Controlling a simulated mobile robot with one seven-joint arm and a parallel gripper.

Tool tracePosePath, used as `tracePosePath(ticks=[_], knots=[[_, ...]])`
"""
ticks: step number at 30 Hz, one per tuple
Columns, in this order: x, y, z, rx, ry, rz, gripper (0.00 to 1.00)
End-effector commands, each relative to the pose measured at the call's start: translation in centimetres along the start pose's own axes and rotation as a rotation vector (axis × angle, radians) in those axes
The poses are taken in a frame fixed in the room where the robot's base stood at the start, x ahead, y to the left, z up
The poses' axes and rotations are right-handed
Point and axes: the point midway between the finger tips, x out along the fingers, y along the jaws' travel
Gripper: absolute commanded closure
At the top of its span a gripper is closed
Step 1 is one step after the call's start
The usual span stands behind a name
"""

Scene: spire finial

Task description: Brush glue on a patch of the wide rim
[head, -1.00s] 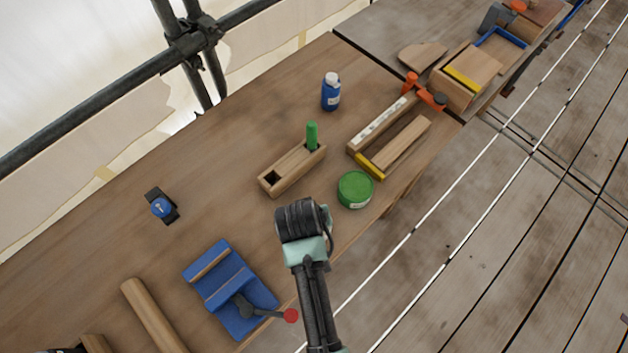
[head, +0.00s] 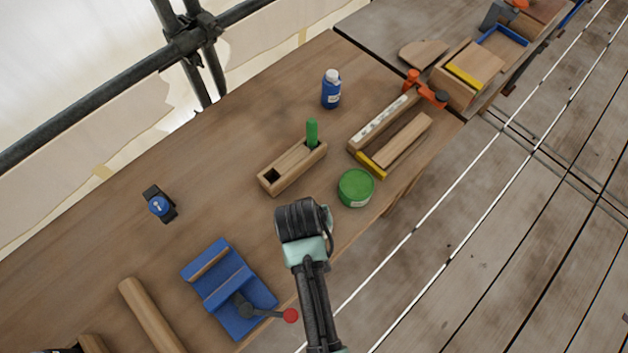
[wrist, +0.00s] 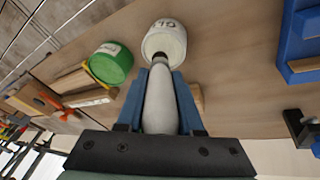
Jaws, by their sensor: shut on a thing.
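My gripper (wrist: 159,76) has its blue fingers shut around a pale, smooth, tapering handle (wrist: 160,105), which looks like the glue brush. The handle's narrow end points at a white pot (wrist: 165,42) with partial lettering reading "GL". The brush tip is lost against the pot, so I cannot tell whether it is inside or only in front of it. In the head view my dark wrist (head: 303,220) hides the fingers, the handle and the pot. I cannot pick out a wide rim in either view.
A green tin (head: 356,188) stands near the bench edge, beside a wooden holder (head: 292,168) with a green handle in it. A blue vise (head: 230,285) with a red-knobbed lever lies lower left. A blue bottle (head: 331,90) stands behind. Bare bench (head: 220,170) lies between.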

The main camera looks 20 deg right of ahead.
Motion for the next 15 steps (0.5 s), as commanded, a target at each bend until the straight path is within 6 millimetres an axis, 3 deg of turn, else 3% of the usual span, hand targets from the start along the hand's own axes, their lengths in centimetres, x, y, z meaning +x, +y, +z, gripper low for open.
tracePosePath(ticks=[15], knots=[[0.63, -0.11, 0.18, 0.0, 0.001, 0.0, 1.0]])
